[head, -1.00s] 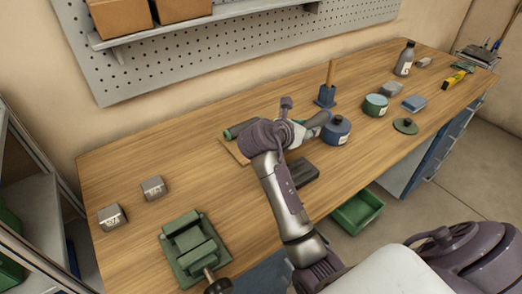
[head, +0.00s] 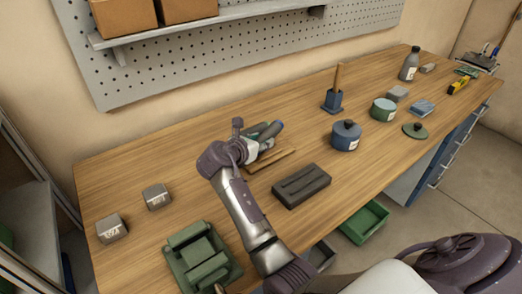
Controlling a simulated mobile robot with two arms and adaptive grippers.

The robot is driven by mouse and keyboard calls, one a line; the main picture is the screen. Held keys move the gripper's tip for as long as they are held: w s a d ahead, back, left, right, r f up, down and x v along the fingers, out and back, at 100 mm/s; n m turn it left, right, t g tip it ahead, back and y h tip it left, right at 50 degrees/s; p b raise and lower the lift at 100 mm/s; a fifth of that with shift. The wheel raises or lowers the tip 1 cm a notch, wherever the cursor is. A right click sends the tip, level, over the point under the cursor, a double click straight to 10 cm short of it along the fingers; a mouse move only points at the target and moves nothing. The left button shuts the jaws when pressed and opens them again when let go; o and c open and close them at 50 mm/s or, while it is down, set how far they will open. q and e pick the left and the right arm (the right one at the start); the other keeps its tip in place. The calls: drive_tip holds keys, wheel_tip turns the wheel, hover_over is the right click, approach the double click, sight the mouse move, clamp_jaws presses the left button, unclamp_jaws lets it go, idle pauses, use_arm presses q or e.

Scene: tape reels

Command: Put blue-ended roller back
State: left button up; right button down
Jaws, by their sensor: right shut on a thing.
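My right gripper (head: 260,145) is over the wooden rack (head: 272,162) near the middle of the bench. It is shut on the blue-ended roller (head: 270,131), whose blue end points up and to the right. My fingers and wrist hide much of the roller and the left part of the rack. A greenish thing (head: 258,127) shows just behind the gripper, mostly hidden. I cannot tell whether the held roller touches the rack. My left gripper is not in view.
A dark grooved block (head: 301,185) lies in front of the rack. A blue lidded tin (head: 346,136), a green tin (head: 383,110) and a blue stand with a stick (head: 333,98) are to the right. A green clamp-like device (head: 198,256) and two grey blocks (head: 157,196) are at left.

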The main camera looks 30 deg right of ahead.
sight(261, 158)
wheel_tip(261, 158, down, 3)
drive_tip(key=shift+r, duration=0.15)
drive_tip(key=shift+f, duration=0.35)
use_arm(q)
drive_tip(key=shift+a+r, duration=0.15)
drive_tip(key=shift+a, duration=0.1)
use_arm(e)
drive_tip(key=shift+f, duration=0.2)
drive_tip(key=c, duration=0.7)
unclamp_jaws()
